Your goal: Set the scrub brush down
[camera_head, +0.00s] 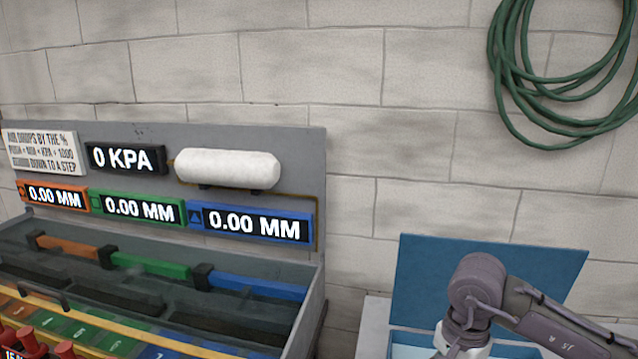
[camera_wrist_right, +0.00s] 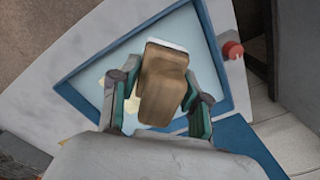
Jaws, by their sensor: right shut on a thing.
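The scrub brush (camera_wrist_right: 163,88) is a brown wooden block with a pale strip along its far end. In the right wrist view my right gripper (camera_wrist_right: 158,82) is shut on it, with a dark finger on each side. The brush is held over a blue-rimmed shallow box (camera_wrist_right: 213,55) with a light inside. I cannot tell whether the brush touches the box floor. In the head view my right arm reaches down over the box's front, and the gripper and brush are hidden or out of frame. My left gripper is not in view.
A blue panel (camera_head: 425,275) stands upright behind the box. A grey bench unit (camera_head: 310,190) with displays, coloured bars and red knobs fills the left. A red knob (camera_wrist_right: 232,50) sits beside the box. A green hose (camera_head: 505,75) hangs on the wall.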

